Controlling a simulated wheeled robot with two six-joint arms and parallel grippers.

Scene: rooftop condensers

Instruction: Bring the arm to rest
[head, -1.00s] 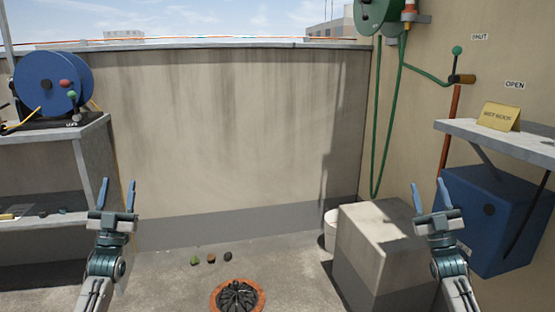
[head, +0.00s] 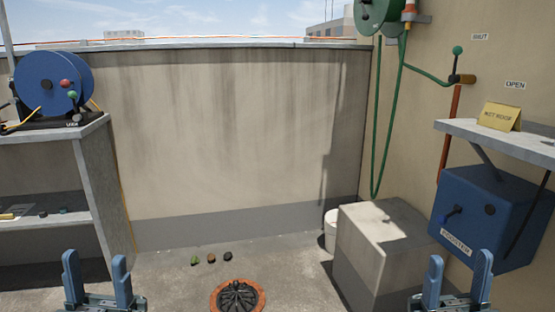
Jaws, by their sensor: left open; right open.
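My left gripper (head: 97,278) is at the bottom left of the head view, fingers up, open and empty. My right gripper (head: 458,278) is at the bottom right, fingers up, open and empty. Both are low in the picture, and the arms behind them are mostly out of view. Neither gripper appears to touch anything. The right gripper shows in front of the area below the blue booster box (head: 490,218).
A grey shelf unit (head: 95,160) with a blue reel (head: 50,82) stands left. A concrete block (head: 365,262) and white bucket (head: 330,228) stand right. A wall shelf (head: 480,133) holds a yellow sign (head: 499,116). An orange-rimmed drain (head: 238,297) and small lumps (head: 211,258) are on the floor.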

